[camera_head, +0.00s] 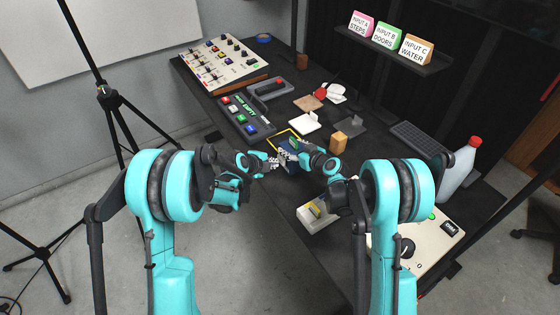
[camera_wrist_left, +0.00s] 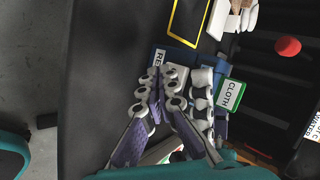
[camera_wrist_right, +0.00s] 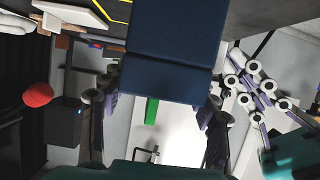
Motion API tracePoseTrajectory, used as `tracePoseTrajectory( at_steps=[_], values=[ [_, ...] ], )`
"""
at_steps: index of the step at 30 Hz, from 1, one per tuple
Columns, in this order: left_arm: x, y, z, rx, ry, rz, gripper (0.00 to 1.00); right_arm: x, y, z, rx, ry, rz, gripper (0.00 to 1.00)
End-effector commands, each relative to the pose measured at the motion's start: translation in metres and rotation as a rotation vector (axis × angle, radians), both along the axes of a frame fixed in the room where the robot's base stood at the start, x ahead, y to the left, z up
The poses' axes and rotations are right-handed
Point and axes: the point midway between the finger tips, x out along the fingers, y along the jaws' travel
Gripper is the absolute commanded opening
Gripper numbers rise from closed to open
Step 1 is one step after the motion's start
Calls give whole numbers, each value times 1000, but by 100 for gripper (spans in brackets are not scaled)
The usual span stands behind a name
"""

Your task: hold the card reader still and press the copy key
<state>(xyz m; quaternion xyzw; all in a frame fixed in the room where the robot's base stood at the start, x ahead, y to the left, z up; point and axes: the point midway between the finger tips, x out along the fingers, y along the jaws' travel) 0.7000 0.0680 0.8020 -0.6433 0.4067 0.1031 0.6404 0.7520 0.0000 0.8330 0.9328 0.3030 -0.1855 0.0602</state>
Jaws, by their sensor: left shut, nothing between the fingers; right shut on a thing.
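The dark blue card reader (camera_wrist_right: 167,50) is between the fingers of my right gripper (camera_wrist_right: 158,100), which is shut on it. In the head view the reader (camera_head: 290,157) is mostly covered by both grippers. In the left wrist view its blue body (camera_wrist_left: 181,55) shows beside a partly hidden white label starting "RE". A green tag marked "CLOTH" (camera_wrist_left: 230,93) is beside it. My left gripper (camera_wrist_left: 162,88) is shut and empty, its tips close to the labelled side; I cannot tell whether they touch. I cannot make out the copy key.
A yellow-outlined area (camera_head: 284,134) lies just behind the grippers. A button panel (camera_head: 246,117), white stand (camera_head: 306,122) and orange-brown block (camera_head: 338,142) are near. A white box (camera_head: 317,219) and control box (camera_head: 425,240) are nearer me at right.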

Motion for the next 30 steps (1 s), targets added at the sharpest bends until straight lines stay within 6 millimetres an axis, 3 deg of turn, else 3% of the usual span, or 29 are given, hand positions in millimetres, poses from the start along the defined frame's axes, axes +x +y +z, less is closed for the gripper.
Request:
tracePoseTrajectory(
  at_steps=[17,30],
  values=[
    [-7,10,0,1,0,1,0,0,0,0,0,1,1,18],
    [-31,43,0,1,0,2,0,0,0,0,0,1,1,18]
  ],
)
